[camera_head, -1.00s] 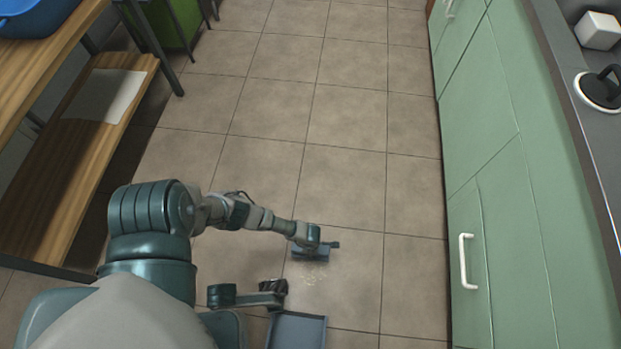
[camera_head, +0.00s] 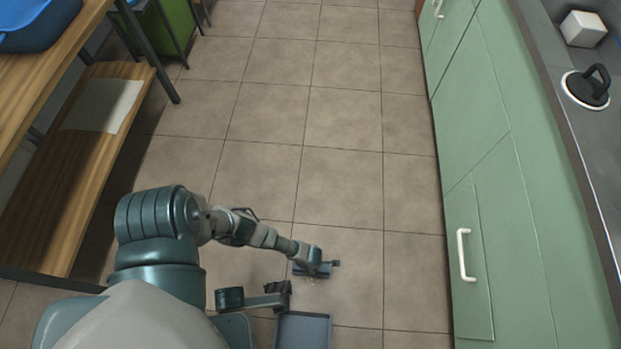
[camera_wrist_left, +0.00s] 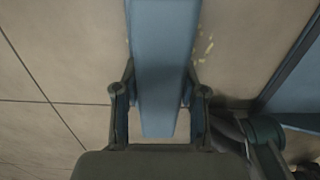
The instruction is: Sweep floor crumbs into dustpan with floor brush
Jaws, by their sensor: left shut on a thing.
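My left gripper (camera_head: 312,258) is shut on the blue floor brush (camera_head: 325,269), whose head is at the floor. In the left wrist view, the brush (camera_wrist_left: 165,60) runs between the two fingers. Pale crumbs (camera_wrist_left: 203,46) lie on the tiles on both sides of it; in the head view the brush mostly hides them. The blue-grey dustpan (camera_head: 302,331) lies at the bottom of the head view, below the brush, and its edge shows at right in the wrist view. My right gripper (camera_head: 280,288) is at the dustpan's upper left; its grip is unclear.
Green cabinets (camera_head: 490,200) with white handles line the right side. A wooden shelf unit (camera_head: 60,190) stands at left, with a blue tub (camera_head: 35,25) on top. The tiled floor (camera_head: 340,120) beyond the brush is clear.

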